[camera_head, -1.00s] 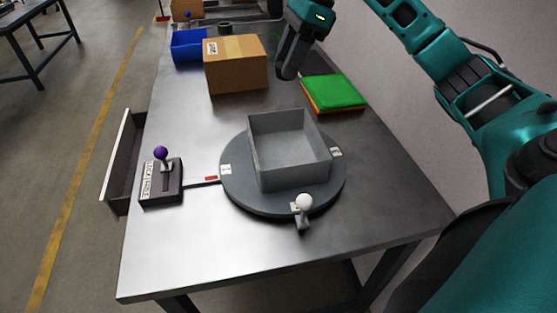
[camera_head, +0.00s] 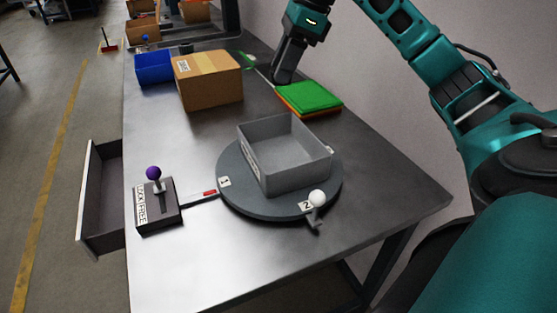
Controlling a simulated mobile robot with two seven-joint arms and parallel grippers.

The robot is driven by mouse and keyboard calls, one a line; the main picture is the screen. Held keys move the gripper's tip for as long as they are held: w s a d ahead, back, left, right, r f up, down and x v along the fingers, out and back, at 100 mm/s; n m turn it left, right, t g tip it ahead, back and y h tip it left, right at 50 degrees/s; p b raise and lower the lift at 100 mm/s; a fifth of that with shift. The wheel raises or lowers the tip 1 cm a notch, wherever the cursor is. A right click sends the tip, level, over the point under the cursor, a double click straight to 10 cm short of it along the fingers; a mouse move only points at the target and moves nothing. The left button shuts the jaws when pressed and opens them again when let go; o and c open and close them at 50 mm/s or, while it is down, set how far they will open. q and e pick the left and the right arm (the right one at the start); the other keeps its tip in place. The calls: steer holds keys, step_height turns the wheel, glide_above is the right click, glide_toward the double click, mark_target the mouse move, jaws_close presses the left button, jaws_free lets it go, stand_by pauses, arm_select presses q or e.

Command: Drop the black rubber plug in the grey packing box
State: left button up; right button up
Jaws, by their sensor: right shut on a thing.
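The grey packing box (camera_head: 295,178) stands open and looks empty on a round dark turntable (camera_head: 232,197). My right gripper (camera_head: 282,78) is beyond the box, beside the green stack, pointing down. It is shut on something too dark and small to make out. I cannot clearly pick out the black rubber plug. My left gripper is not in view.
A white-knobbed handle (camera_head: 317,198) is at the turntable's front edge. A purple-knobbed lever box (camera_head: 158,212) stands left, near an open drawer (camera_head: 105,190). A cardboard box (camera_head: 210,85), blue bin (camera_head: 154,68) and green stack (camera_head: 309,96) are behind. The front tabletop is clear.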

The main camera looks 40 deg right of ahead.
steer(key=b, duration=0.3)
glide_above(277, 162)
steer(key=d, duration=0.1)
steer(key=f, duration=1.5)
steer(key=shift+s+d, duration=0.15)
steer(key=shift+s, duration=0.25)
steer(key=shift+f, duration=0.5)
steer(key=shift+f+b, duration=0.45)
steer(key=shift+f, duration=1.55)
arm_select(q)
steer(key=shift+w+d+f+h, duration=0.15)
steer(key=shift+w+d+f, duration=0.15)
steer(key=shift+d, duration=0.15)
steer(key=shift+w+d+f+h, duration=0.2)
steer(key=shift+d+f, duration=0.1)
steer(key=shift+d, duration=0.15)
arm_select(e)
steer(key=shift+f, duration=0.2)
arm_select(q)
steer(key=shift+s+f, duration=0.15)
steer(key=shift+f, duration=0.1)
arm_select(e)
steer(key=o, duration=1)
steer(key=shift+r, duration=0.1)
